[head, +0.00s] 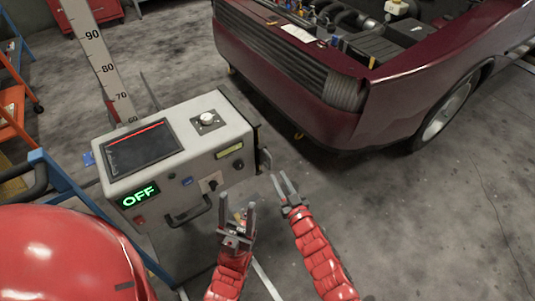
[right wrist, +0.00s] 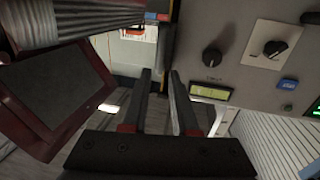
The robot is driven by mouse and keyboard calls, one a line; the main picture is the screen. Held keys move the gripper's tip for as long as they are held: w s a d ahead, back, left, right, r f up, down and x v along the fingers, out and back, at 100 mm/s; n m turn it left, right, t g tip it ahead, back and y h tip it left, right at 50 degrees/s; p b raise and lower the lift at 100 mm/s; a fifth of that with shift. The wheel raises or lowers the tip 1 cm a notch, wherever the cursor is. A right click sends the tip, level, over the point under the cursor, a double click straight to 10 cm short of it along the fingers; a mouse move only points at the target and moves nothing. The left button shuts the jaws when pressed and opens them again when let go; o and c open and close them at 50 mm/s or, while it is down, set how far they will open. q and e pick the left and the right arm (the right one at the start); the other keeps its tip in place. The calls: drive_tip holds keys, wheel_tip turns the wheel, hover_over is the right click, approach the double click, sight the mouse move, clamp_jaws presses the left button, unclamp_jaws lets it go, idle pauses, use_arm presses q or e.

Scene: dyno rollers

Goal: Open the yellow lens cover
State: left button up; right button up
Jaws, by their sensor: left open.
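A yellow rectangular panel (head: 229,150) is on the front face of the grey machine (head: 232,118), near its right end; it looks like the lens cover, but I cannot tell whether it is open or shut. It also shows in the right wrist view (right wrist: 210,91), just right of the fingers. My right gripper (head: 278,174) is open and empty, right of the machine and apart from the panel. Its fingers also show in the right wrist view (right wrist: 160,72) with a gap between them. My left gripper (head: 236,212) is open and empty in front of the machine, below the panel.
The machine carries a dark screen (head: 143,147), a green OFF display (head: 139,195), knobs and a front handle (head: 188,215). A tall ruler post (head: 105,65) stands behind it. A dark red car (head: 300,75) with its hood open is at the back. Floor to the right is clear.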

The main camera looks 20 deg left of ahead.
sight(267, 155)
drive_tip(key=x, duration=1.1)
drive_tip(key=shift+r, duration=0.1)
clamp_jaws()
idle(1.2)
